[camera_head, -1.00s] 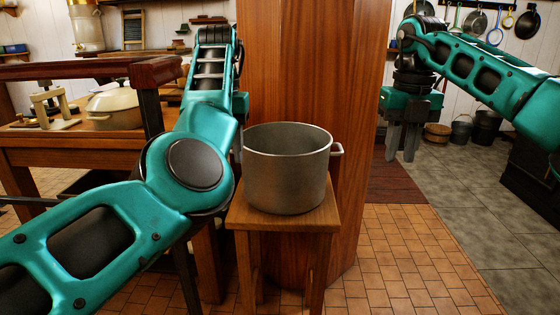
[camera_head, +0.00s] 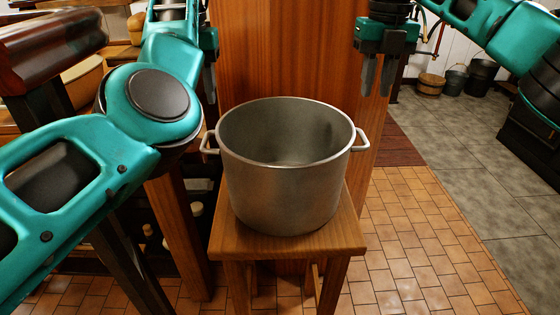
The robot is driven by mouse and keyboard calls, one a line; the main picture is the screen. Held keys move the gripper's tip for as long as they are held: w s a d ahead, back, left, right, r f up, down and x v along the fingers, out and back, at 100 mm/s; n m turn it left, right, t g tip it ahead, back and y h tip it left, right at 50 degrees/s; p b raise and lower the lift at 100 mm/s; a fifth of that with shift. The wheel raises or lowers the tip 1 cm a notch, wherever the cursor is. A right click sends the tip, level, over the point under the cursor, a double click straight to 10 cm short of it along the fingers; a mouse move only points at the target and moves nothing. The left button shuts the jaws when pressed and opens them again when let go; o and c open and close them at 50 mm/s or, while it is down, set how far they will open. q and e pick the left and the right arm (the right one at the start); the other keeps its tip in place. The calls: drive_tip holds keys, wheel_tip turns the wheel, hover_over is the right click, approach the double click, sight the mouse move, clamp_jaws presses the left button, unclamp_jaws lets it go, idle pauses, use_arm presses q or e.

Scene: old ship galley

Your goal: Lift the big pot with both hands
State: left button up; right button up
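The big pot (camera_head: 285,190) is a grey metal pot, open at the top and empty. It stands upright on a small wooden stool (camera_head: 240,238). Its left handle (camera_head: 207,144) and right handle (camera_head: 362,141) both show, with nothing on them. My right gripper (camera_head: 378,78) points down, above and behind the right handle, with a gap between its fingers. It is open, empty and apart from the pot. My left gripper (camera_head: 209,82) hangs above and behind the left handle, partly hidden by its own arm. Its finger gap cannot be made out.
A wooden pillar (camera_head: 290,50) stands directly behind the pot. A wooden table with a thick rail (camera_head: 50,50) is at the left, close to my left arm. Buckets (camera_head: 455,80) stand at the back right. The tiled floor (camera_head: 420,250) right of the stool is clear.

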sight(205, 137)
use_arm(q)
drive_tip(key=shift+s+r, duration=0.1)
drive_tip(key=shift+s, duration=0.05)
use_arm(e)
drive_tip(key=shift+s, duration=0.15)
use_arm(q)
wheel_tip(205, 137, down, 13)
use_arm(e)
wheel_tip(205, 137, down, 13)
drive_tip(key=shift+r, duration=0.1)
use_arm(q)
drive_tip(key=c, duration=0.4)
use_arm(e)
drive_tip(key=c, duration=0.4)
use_arm(q)
clamp_jaws()
use_arm(e)
clamp_jaws()
use_arm(q)
drive_tip(key=shift+r, duration=0.1)
use_arm(e)
drive_tip(key=shift+r, duration=0.1)
